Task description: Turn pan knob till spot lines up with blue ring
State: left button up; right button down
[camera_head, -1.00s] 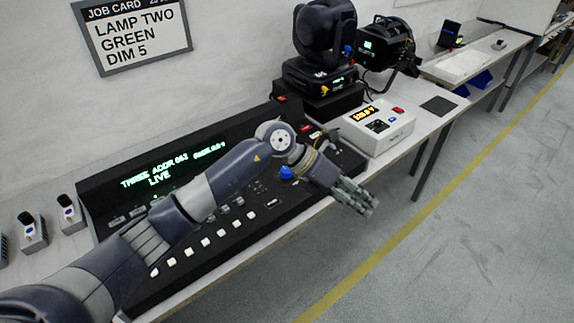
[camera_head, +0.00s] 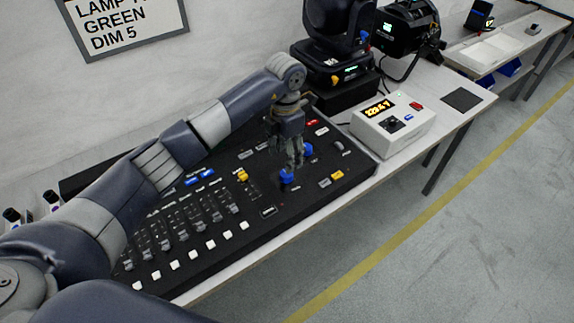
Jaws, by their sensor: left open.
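The black lighting console (camera_head: 330,196) lies on the bench with faders, buttons and knobs. Two blue knobs stand on its right half: a near one (camera_head: 287,178) and a far one (camera_head: 308,150). I cannot tell which is the pan knob. My left gripper (camera_head: 292,165) points down, open, its fingertips just over or beside the near blue knob; contact is unclear. The moving-head lamp (camera_head: 338,35) stands behind, on a black base. I see no light spot or blue ring. My right gripper is out of view.
A white box (camera_head: 392,122) with an amber display sits right of the console. A second black lamp (camera_head: 408,32) stands behind it. A dark square pad (camera_head: 462,98) lies on the bench. A job card (camera_head: 125,22) hangs on the wall.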

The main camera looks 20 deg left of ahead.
aim_at(286, 174)
pick_arm(q)
notch_tip(286, 174, down, 4)
jog(key=shift+w+r+p, duration=0.1)
jog(key=shift+r+p, duration=0.05)
jog(key=shift+p, duration=0.25)
jog(key=shift+w+f, duration=0.15)
jog(key=shift+f, duration=0.65)
notch_tip(286, 174, down, 2)
jog(key=shift+f, duration=0.1)
jog(key=c, duration=1.1)
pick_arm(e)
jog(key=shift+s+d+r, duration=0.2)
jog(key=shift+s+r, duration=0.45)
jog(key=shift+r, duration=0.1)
